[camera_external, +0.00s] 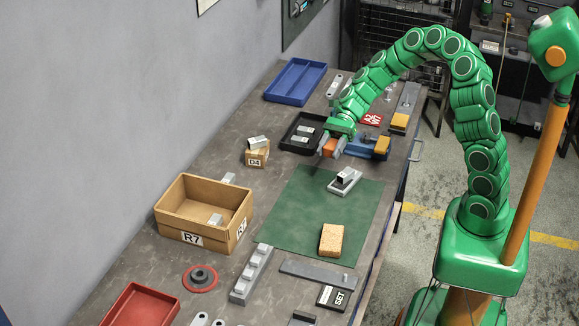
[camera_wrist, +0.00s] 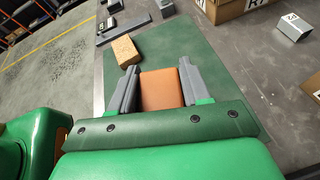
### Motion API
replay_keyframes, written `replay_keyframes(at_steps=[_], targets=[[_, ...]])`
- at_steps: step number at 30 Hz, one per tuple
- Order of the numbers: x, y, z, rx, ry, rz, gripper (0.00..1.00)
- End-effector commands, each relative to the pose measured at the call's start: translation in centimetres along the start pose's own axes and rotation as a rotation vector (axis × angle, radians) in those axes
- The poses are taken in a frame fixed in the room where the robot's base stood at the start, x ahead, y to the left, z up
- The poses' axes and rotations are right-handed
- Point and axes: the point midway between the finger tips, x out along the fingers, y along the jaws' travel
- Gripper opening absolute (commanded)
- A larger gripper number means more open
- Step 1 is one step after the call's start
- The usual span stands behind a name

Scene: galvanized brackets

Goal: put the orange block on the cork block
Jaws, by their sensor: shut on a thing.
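The orange block (camera_wrist: 161,89) is between the two grey fingers of my gripper (camera_wrist: 161,82) in the wrist view. In the external view my gripper (camera_external: 333,145) is shut on the orange block (camera_external: 329,147) and holds it above the far part of the bench. The cork block (camera_external: 331,240) lies on the near part of the green mat (camera_external: 301,205), clear of my gripper. The cork block also shows in the wrist view (camera_wrist: 125,51), beyond the left finger, with its top bare.
A grey bracket piece (camera_external: 344,181) lies on the mat between my gripper and the cork block. A cardboard box R7 (camera_external: 205,205) stands left of the mat. A black tray (camera_external: 301,132) and blue tray (camera_external: 295,82) are farther back. The mat's middle is clear.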

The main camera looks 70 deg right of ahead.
Motion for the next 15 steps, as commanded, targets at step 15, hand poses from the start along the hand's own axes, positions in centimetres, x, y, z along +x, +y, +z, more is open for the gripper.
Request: replay_keyframes(at_steps=[15], targets=[[10.0, 3.5, 3.3, -0.079, -0.029, 0.043, 0.11]])
